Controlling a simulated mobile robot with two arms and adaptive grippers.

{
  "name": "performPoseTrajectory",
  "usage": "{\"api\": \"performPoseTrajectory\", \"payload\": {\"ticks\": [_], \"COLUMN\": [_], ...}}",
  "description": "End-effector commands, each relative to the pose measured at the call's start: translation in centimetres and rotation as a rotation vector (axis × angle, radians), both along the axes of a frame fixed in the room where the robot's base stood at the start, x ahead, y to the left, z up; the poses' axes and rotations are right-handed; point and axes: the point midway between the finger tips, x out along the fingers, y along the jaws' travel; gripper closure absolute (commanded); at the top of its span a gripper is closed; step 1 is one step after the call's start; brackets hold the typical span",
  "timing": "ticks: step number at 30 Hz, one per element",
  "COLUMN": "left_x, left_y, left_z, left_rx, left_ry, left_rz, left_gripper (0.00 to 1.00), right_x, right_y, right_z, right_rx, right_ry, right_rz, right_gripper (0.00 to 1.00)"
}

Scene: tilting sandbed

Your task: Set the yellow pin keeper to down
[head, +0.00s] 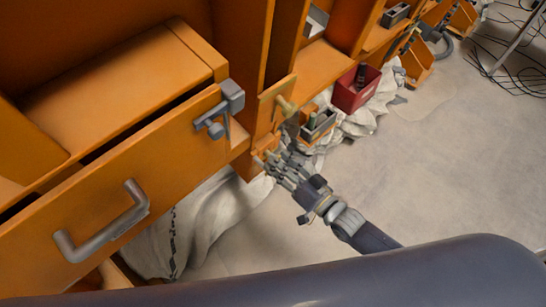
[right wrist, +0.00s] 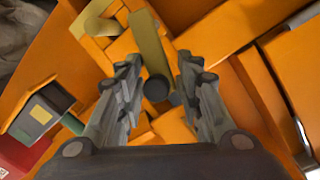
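A yellow pin keeper (head: 286,106) is on the orange cabinet front, right of the drawer in the head view. Just below it, a second small yellowish piece (head: 259,161) shows beside my right gripper's fingertips (head: 271,166); I cannot tell which one the task means. In the right wrist view, an olive-yellow bar (right wrist: 149,42) stands ahead, with a dark round end (right wrist: 157,88) at its lower part. My right gripper (right wrist: 158,78) is open there, its fingers on either side of this round end; contact cannot be told. My left gripper is not in view.
A grey latch (head: 217,112) and a grey handle (head: 103,225) are on the orange drawer at left. A small open box (head: 318,127) and a red bin (head: 356,90) are close beyond my right gripper. Pale cloth (head: 205,220) hangs below.

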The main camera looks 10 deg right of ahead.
Motion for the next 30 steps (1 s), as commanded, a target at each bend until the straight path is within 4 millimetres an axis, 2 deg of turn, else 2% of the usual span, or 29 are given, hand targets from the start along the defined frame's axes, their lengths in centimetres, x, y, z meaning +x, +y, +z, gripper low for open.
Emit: {"api": "performPoseTrajectory", "payload": {"ticks": [1,6,12,24,25,29,30], "left_x": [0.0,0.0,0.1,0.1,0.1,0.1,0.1], "left_y": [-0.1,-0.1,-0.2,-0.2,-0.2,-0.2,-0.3], "left_z": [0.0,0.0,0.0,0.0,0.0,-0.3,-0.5], "left_rx": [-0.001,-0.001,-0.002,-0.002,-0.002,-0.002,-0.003], "left_ry": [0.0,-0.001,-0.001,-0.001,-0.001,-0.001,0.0], "left_rz": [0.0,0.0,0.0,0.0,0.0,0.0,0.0], "left_gripper": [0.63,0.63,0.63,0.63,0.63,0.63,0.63], "right_x": [-1.2,-4.3,-6.7,-7.4,-7.4,-7.7,-8.0], "right_y": [-0.7,-2.5,-4.0,-4.5,-4.5,-4.1,-3.7], "right_z": [-0.1,0.2,0.5,0.7,0.7,0.8,1.0], "right_rx": [-0.002,0.0,0.001,0.003,0.003,-0.016,-0.037], "right_ry": [0.005,0.005,0.003,-0.001,-0.001,-0.025,-0.05], "right_rz": [0.001,0.003,0.004,0.003,0.003,0.005,0.006], "right_gripper": [0.67,0.67,0.67,0.67,0.7,0.99,1.0]}}
